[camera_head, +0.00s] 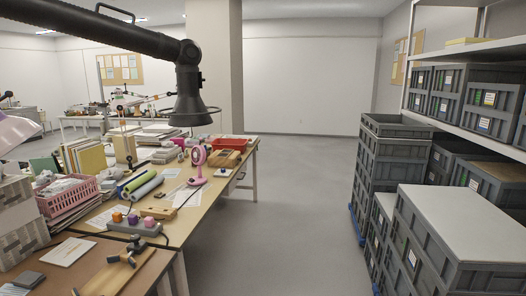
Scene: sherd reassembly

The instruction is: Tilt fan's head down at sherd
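A small pink desk fan (197,166) stands upright on the long wooden table (178,227), near its right edge. Its round head is raised on a short stem above a pink base. The exact tilt of the head is too small to tell. I cannot make out a sherd for certain; small items around the fan are too small to identify. My gripper is not in view.
A black jointed arm with a hood (190,108) hangs over the table. A pink basket (68,196), a power strip (135,225) and books crowd the table's left. Stacked grey crates (392,165) line the right. The grey floor (290,220) between is clear.

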